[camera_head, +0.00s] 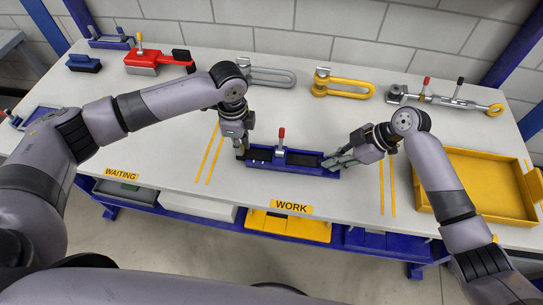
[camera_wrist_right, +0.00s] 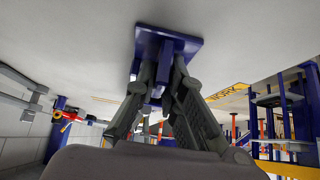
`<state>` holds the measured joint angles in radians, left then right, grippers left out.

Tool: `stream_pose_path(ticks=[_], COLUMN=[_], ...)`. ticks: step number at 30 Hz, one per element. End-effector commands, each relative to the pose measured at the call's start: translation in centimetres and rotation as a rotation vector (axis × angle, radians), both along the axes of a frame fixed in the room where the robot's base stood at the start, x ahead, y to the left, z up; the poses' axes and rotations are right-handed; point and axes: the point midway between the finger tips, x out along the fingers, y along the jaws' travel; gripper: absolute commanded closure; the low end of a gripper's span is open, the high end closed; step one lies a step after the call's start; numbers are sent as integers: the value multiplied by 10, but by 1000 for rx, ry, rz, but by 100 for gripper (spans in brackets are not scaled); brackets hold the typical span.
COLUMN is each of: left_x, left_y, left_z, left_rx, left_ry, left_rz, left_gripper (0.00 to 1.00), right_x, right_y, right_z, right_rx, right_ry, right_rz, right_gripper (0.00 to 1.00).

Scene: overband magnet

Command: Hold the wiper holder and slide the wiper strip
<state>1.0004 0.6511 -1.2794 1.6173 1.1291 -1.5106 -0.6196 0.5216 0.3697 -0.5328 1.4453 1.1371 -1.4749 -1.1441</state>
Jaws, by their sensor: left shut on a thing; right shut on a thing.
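The blue wiper holder (camera_head: 291,171) lies lengthwise near the front edge of the table, above the WORK label, with a red-handled clamp (camera_head: 281,140) upright at its middle. The black wiper strip (camera_head: 303,158) lies along its channel. My left gripper (camera_head: 241,152) points down at the holder's left end, shut on the strip's end; its fingertips hide the exact contact. My right gripper (camera_head: 332,162) is shut on the holder's right end. In the right wrist view its fingers (camera_wrist_right: 165,68) close around a blue part beneath the holder's blue end plate (camera_wrist_right: 170,42).
A yellow tray (camera_head: 478,207) stands at the right. Grey and yellow shackles (camera_head: 342,85), a turnbuckle (camera_head: 447,99), a red tool (camera_head: 155,60) and a dark blue block (camera_head: 84,63) lie along the back. The tabletop around the holder is clear.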

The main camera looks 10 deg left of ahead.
Motion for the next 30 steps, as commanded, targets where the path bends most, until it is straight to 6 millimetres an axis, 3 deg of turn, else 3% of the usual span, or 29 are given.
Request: stream_pose_path(ticks=[25, 26, 30], left_x=[0, 0, -1], left_y=[27, 26, 26], left_z=[0, 0, 0], left_rx=[4, 4, 3], left_ry=[-1, -1, 0], left_rz=[3, 2, 2], left_gripper=[100, 88, 79], right_x=[0, 0, 0], right_y=[-2, -2, -2], right_z=[-1, -1, -1], right_rx=[-5, -5, -4], right_ry=[0, 0, 1], right_rz=[-2, -2, -2], right_gripper=[100, 100, 100])
